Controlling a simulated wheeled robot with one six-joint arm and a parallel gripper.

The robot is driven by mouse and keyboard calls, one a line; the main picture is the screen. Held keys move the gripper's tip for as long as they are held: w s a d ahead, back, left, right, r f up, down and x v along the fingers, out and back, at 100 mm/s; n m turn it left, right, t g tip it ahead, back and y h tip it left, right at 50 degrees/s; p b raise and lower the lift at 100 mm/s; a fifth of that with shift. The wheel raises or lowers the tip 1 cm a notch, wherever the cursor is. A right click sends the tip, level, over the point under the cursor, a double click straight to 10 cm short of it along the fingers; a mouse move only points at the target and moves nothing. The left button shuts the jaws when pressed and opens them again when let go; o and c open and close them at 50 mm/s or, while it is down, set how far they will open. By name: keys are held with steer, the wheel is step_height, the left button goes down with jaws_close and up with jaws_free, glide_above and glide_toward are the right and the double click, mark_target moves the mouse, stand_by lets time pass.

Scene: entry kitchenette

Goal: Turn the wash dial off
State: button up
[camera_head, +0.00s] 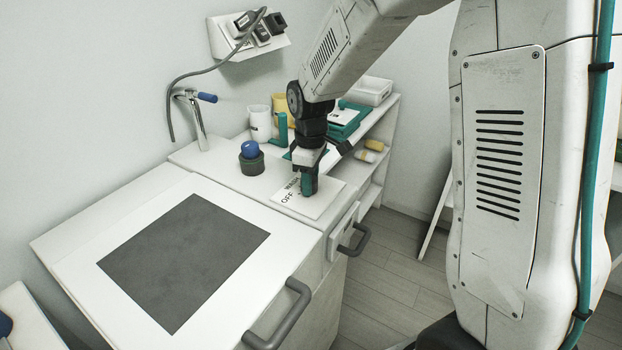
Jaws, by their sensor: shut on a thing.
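The wash dial's white plate (316,209) lies on the counter to the right of the dark square panel. Black lettering on it reads "OFF", with a partly covered word above it. My gripper (308,187) points down over the plate and is shut on the wash dial. The fingers and wrist hide most of the dial, so I cannot tell which way its pointer faces.
Cups (260,124) and a teal tray (348,122) stand behind. A tap (194,115) is at the wall. Grey handles (284,318) stick out in front. The dark panel (185,260) is bare.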

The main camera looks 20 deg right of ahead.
steer(key=shift+w+r, duration=0.2)
steer(key=shift+w, duration=0.05)
stand_by(0.3)
steer(key=o, duration=0.8)
steer(key=shift+o, duration=0.8)
steer(key=shift+s+f, duration=0.1)
step_height(320, 180, up, 8)
steer(key=shift+f, duration=0.1)
